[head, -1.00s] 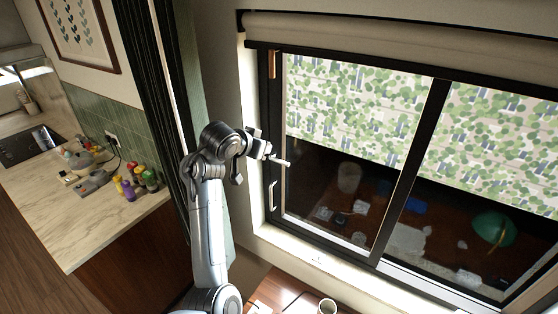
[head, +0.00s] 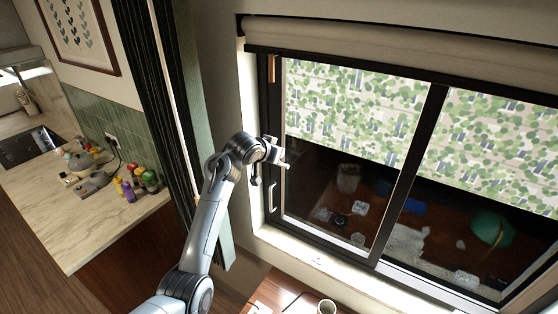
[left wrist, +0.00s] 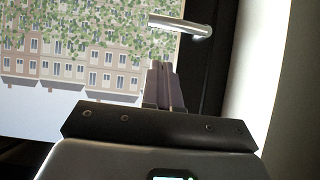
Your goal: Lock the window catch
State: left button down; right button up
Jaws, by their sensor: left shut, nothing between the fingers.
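The window catch appears as a pale handle (head: 272,198) on the dark left frame of the window, standing roughly upright in the head view. In the left wrist view the handle (left wrist: 182,25) is a pale bar near the top. My left gripper (head: 284,166) is in front of the left window frame, a little above the handle in the picture. In the left wrist view its fingers (left wrist: 163,80) are together with nothing between them, and the tips point toward the handle. A small gap shows there; depth is unclear. My right gripper is not in view.
A dark curtain (head: 165,110) hangs left of the window. The pale sill (head: 315,262) runs beneath it. A rolled blind (head: 400,38) is above. A cup (head: 326,307) stands on a wooden surface below. The counter (head: 62,215) at left holds several bottles.

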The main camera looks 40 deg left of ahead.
pick_arm(q)
jog(key=f, duration=0.2)
jog(key=w+f+p, duration=0.1)
jog(key=f, duration=0.1)
jog(key=shift+w+a+f, duration=0.1)
jog(key=shift+a+f, duration=0.05)
jog(key=shift+a, duration=0.1)
dwell(0.3)
